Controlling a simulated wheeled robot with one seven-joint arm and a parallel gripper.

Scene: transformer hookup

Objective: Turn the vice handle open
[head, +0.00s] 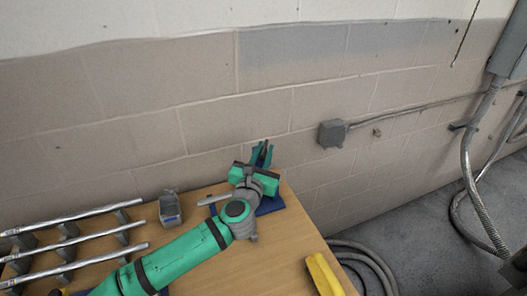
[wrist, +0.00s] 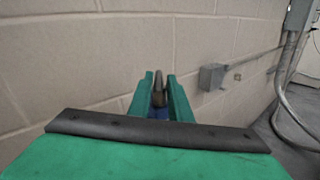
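My gripper (head: 262,154) reaches over the far right corner of the wooden table, near the wall. In the wrist view its two green fingers (wrist: 160,92) stand a little apart. A dark grey upright piece (wrist: 159,86), perhaps the vice handle, shows between or just beyond them; I cannot tell whether they press on it. Blue parts of what looks like the vice (head: 270,206) show beneath my wrist, and some blue (wrist: 158,113) shows between the fingers. My gripper and wrist hide most of the vice. A light grey bar (head: 214,199) sticks out left of my wrist.
On the table (head: 295,235), a rack of metal rods (head: 75,240) lies at left, with a small grey box (head: 170,207) beside it. A yellow object (head: 324,274) lies at the right edge. The block wall (head: 200,110) is close behind, with a conduit box (head: 332,133).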

